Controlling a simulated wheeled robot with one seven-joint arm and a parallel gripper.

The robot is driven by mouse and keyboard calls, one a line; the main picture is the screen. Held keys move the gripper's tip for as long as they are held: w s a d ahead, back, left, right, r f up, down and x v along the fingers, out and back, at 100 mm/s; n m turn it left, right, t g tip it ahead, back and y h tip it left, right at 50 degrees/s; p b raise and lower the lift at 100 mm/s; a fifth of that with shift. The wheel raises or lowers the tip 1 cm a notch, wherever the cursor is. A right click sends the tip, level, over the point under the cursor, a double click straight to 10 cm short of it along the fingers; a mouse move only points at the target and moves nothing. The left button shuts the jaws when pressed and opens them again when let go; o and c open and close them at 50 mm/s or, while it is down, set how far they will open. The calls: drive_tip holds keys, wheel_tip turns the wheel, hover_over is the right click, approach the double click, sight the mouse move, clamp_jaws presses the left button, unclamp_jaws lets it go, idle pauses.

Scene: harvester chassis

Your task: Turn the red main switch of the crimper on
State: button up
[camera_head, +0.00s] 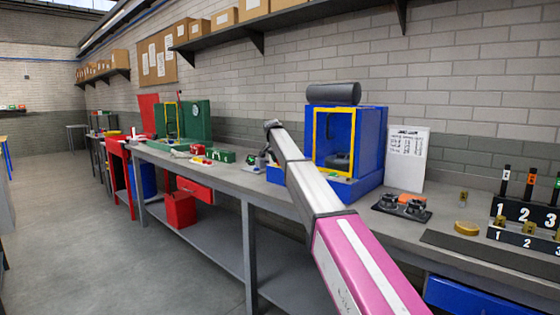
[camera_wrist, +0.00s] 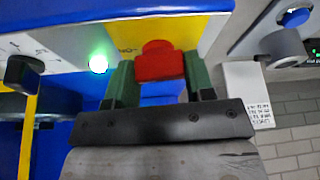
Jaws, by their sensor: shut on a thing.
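The crimper is most likely the blue machine (camera_head: 371,140) with a yellow-framed opening on the bench. In the wrist view, its red main switch (camera_wrist: 158,62) sits on a yellow plate (camera_wrist: 208,30). My gripper (camera_wrist: 159,68) has its green fingers on either side of the red switch and is shut on it. The switch's exact turn angle is hard to read. A green lamp (camera_wrist: 98,63) glows to the left of the switch. In the head view my arm crosses in front of the machine, and the gripper and switch cannot be made out.
A black knob (camera_wrist: 24,72) is on the panel left of the lamp. A blue button (camera_wrist: 294,17) is at the upper right. A white board (camera_head: 407,158) stands right of the machine, and a black tray with dark parts (camera_head: 402,207) lies before it.

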drive_tip(key=shift+m, duration=0.8)
drive_tip(key=shift+g+h, duration=0.3)
drive_tip(key=o, duration=0.9)
drive_tip(key=shift+r, duration=0.1)
drive_tip(key=v, duration=1)
drive_tip(key=shift+s+a+r, duration=0.15)
drive_tip(key=shift+r, duration=0.1)
